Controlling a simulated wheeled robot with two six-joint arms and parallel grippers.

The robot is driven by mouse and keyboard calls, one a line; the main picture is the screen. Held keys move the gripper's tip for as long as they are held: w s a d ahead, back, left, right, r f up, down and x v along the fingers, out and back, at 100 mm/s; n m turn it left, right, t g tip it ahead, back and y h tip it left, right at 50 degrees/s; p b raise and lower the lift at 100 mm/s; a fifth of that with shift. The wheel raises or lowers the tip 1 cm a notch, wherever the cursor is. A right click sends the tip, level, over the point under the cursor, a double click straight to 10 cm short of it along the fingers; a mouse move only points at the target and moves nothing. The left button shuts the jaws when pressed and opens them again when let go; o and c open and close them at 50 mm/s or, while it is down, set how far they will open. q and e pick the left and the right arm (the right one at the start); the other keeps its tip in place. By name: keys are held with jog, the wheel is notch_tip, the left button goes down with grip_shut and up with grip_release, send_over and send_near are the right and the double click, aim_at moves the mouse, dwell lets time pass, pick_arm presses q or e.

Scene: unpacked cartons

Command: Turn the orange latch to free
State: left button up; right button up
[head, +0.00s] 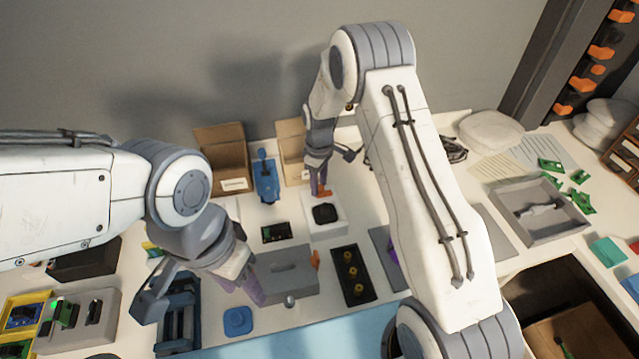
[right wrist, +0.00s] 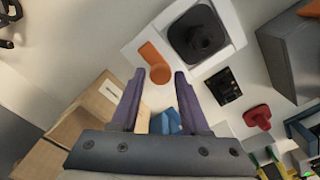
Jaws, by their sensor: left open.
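The orange latch (right wrist: 152,56) is a flat arm with a round end, on the corner of a white block beside a dark square part (right wrist: 198,38). In the head view the latch (head: 324,193) shows just below my right gripper (head: 319,188), on the white block (head: 328,229). In the right wrist view my right gripper (right wrist: 160,76) is open, with its purple fingers apart and the latch's round end between the tips. I cannot tell whether they touch it. My left gripper (head: 246,286) is open over the table by a grey box, away from the latch.
The grey box (head: 285,272) with another orange piece (head: 315,259) stands in front of the white block. A black plate with yellow knobs (head: 351,275) lies right of it. Cardboard boxes (head: 222,165) and a blue tool (head: 265,180) stand behind. A grey tray (head: 560,228) is at right.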

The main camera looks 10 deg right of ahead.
jog(key=shift+o, duration=0.5)
notch_tip(320, 180, up, 10)
jog(key=b, duration=0.1)
jog(key=shift+r, duration=0.2)
dwell(0.3)
